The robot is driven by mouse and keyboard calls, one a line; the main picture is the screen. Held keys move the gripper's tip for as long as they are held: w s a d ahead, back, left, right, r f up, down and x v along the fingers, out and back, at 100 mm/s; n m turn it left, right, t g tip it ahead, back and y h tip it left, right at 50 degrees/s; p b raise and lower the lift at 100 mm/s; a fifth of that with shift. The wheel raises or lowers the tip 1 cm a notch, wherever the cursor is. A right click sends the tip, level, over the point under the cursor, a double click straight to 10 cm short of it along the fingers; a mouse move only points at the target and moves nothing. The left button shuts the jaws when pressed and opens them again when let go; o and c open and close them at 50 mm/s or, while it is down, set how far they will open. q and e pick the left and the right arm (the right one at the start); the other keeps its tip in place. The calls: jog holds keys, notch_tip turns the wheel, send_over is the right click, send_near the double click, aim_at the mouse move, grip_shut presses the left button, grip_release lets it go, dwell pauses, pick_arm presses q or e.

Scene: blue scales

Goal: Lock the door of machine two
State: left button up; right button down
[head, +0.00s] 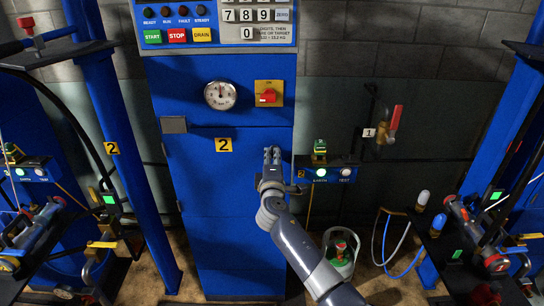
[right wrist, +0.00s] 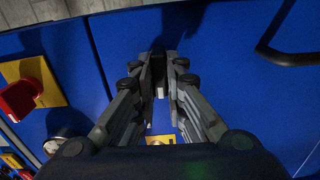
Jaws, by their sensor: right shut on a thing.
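Machine two is the tall blue cabinet in the middle of the head view, and its blue door (head: 222,185) is the panel with the yellow "2" label (head: 224,145). The door looks closed. My right gripper (head: 272,154) is at the upper right part of the door. In the right wrist view its fingers (right wrist: 160,75) are shut on a small dark latch (right wrist: 159,88) with a light tip. The fingers hide most of the latch, so I cannot tell how it is turned. My left gripper is not in view.
A red switch (head: 268,96) on a yellow plate and a round gauge (head: 220,95) are above the door. A black bar handle (right wrist: 285,50) shows in the right wrist view.

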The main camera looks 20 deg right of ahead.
jog(key=shift+n, duration=0.4)
jog(key=c, duration=1.6)
grip_release()
jog(key=shift+c, duration=0.2)
jog(key=v, duration=1.2)
jog(key=shift+f, duration=0.1)
